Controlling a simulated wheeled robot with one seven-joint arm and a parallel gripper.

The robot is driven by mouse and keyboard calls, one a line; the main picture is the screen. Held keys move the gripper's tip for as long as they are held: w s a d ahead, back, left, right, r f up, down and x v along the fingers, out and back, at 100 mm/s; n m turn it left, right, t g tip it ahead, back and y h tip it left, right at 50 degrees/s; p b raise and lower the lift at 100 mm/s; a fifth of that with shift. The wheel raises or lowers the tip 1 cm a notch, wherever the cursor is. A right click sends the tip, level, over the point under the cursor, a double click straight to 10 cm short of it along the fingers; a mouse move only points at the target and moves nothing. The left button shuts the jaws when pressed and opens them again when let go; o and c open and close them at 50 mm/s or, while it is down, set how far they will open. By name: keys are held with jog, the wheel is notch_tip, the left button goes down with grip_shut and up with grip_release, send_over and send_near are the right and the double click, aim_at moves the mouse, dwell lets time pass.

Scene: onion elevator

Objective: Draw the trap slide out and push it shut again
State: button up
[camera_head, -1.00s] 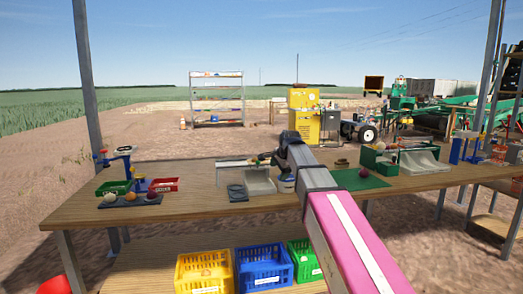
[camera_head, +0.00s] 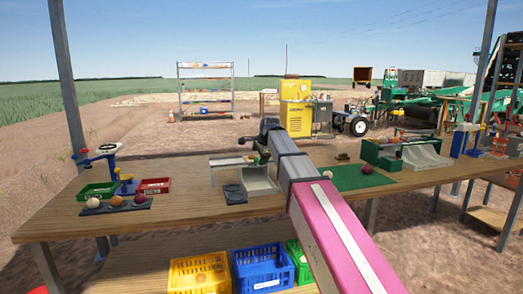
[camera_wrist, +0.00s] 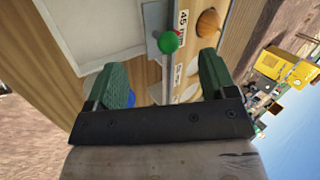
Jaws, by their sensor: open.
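In the wrist view a round green knob (camera_wrist: 168,42) sits on a narrow metal strip (camera_wrist: 154,14), which looks like the trap slide. A "45" label is beside it. My gripper (camera_wrist: 164,60) is open, with its green fingers apart on either side of the knob. Nothing is gripped, and I cannot tell whether a finger touches the knob. In the head view my dark gripper (camera_head: 268,125) is over the back of the small grey-white stand (camera_head: 262,180) on the bench. The slide is too small to make out there.
An onion (camera_wrist: 208,22) lies close to the right finger. The wooden bench (camera_head: 90,222) carries a blue scale with green (camera_head: 97,191) and red (camera_head: 154,186) trays at left. A green mat (camera_head: 355,178) and a green box stand (camera_head: 375,152) are at right. Crates are below.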

aim_at(257, 161)
jog(key=shift+x, duration=2.8)
